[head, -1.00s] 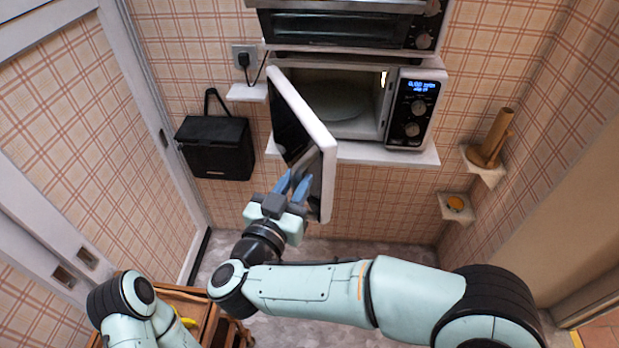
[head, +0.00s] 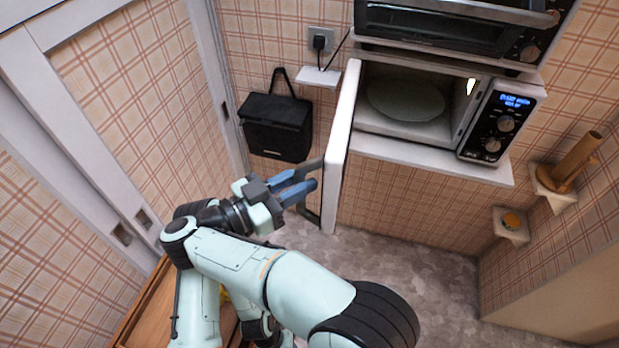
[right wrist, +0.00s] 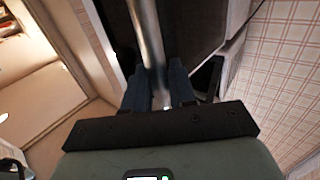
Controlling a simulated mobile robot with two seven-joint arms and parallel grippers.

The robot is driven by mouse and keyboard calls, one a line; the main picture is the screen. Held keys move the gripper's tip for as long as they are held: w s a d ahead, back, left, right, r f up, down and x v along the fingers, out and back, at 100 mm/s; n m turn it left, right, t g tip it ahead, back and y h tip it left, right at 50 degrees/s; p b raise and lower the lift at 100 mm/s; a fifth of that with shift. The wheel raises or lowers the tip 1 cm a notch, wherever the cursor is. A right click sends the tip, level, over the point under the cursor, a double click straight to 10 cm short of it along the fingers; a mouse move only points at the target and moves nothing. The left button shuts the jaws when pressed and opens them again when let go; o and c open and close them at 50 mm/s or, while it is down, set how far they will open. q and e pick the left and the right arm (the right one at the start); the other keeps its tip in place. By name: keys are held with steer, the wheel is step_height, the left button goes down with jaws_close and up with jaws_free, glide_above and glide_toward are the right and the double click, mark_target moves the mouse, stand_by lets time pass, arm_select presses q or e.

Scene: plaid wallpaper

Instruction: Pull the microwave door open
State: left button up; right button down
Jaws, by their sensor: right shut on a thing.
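The white microwave (head: 503,120) sits on a wall shelf, its lit cavity and turntable in plain view. Its door (head: 343,135) stands wide open, swung out to the left and toward me, seen nearly edge-on. My right gripper (head: 308,184) is at the outer side of the door, its blue fingers shut on the door handle (head: 311,214). In the right wrist view the handle (right wrist: 148,38) runs as a metal bar between the fingers of the right gripper (right wrist: 160,88). My left gripper is not in view; only part of that arm shows at the bottom.
A toaster oven (head: 450,28) stands above the microwave. A black bag (head: 276,127) hangs on the wall left of the door, below a small shelf (head: 318,77) and a plug. Small corner shelves (head: 510,228) are at right. A wooden cart (head: 150,305) is at lower left. Floor is clear below the microwave.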

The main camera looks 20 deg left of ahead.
steer(key=shift+w+d+r, duration=0.15)
steer(key=shift+w+d, duration=0.05)
steer(key=c, duration=1.1)
jaws_free()
steer(key=shift+w, duration=0.2)
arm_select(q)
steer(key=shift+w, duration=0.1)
arm_select(e)
steer(key=shift+s, duration=0.1)
steer(key=shift+s+a, duration=0.1)
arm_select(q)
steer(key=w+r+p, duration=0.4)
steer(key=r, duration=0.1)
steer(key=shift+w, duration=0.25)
arm_select(e)
step_height(320, 180, up, 20)
steer(key=shift+f, duration=0.1)
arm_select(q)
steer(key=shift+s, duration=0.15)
